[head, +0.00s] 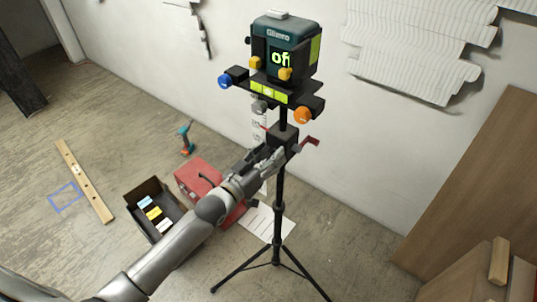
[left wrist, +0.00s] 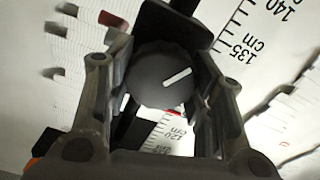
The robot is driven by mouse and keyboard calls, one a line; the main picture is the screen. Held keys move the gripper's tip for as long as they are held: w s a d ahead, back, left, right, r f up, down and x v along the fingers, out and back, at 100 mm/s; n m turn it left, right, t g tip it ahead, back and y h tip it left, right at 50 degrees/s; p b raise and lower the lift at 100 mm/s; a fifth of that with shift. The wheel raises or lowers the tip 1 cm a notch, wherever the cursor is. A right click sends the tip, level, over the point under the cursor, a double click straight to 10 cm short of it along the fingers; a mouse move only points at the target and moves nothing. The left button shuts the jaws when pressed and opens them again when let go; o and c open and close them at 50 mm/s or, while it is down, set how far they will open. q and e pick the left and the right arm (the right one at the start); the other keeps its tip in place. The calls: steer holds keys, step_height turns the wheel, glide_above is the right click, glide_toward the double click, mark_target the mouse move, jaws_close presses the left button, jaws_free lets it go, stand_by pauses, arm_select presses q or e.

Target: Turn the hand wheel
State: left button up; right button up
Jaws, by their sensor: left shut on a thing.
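The hand wheel (left wrist: 160,75) is a dark round knob with a white line across its face, seen in the left wrist view. My left gripper (left wrist: 148,68) has one finger on each side of it and is shut on it. The white line slants up to the right. In the head view my left gripper (head: 278,152) reaches the black block on the tripod (head: 279,205) column, and the wheel cannot be made out behind the fingers. My right gripper is not in view.
A green device (head: 284,38) reading "off" tops the tripod, above blue (head: 224,81) and orange (head: 302,115) knobs. A red crank (head: 311,144) sticks out beside the block. A red toolbox (head: 195,174), an open black box (head: 150,195) and a drill (head: 186,138) are on the floor.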

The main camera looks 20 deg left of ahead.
arm_select(q)
steer(key=shift+f, duration=0.2)
steer(key=o, duration=0.8)
steer(key=shift+o, duration=1.2)
steer(key=shift+r, duration=0.1)
steer(key=v, duration=1.2)
